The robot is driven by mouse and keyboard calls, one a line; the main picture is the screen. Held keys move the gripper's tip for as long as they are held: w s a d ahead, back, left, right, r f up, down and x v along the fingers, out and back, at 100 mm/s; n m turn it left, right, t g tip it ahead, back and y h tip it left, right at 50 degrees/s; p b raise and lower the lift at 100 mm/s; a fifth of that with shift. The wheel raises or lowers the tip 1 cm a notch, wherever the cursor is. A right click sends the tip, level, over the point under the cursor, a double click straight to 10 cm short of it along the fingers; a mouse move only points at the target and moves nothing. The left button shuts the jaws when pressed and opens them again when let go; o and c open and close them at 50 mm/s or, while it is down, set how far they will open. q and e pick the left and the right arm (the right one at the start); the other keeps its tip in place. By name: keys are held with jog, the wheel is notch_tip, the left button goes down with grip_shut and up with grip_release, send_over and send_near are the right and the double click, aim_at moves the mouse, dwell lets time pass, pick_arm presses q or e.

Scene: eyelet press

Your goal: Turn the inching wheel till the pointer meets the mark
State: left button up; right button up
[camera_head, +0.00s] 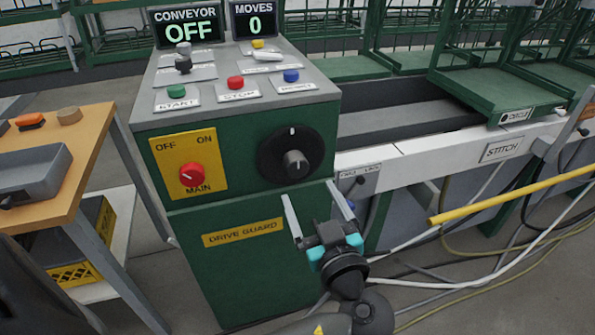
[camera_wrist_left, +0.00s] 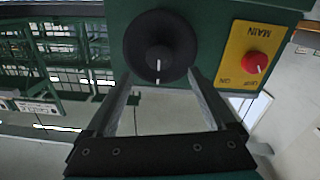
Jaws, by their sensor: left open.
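The inching wheel appears to be the black round disc (camera_head: 272,158) with a grey hub knob (camera_head: 296,163) on the green cabinet's front. A short white line shows near the disc's top edge; I cannot tell whether it is the pointer or the mark. In the left wrist view, upside down, the black disc (camera_wrist_left: 136,48) and a white line by its knob (camera_wrist_left: 158,58) show. My left gripper (camera_head: 311,190) is open and empty, just below and in front of the wheel. In the wrist view its fingers reach up toward the knob's two sides, apart from it. My right gripper is not in view.
A red MAIN switch (camera_head: 192,175) on a yellow plate is left of the wheel. Buttons and the CONVEYOR OFF and MOVES 0 displays stand above. A yellow bar (camera_head: 505,194) and cables (camera_head: 450,275) lie right. A wooden bench (camera_head: 85,140) stands left.

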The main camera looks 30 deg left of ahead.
aim_at(298, 170)
pick_arm(q)
jog(key=b+x, duration=0.1)
jog(key=x, duration=0.8)
jog(key=shift+d, duration=0.1)
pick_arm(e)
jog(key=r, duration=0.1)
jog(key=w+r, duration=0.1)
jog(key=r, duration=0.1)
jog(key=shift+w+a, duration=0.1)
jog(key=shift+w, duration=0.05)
pick_arm(q)
grip_shut()
jog(key=shift+f, duration=0.1)
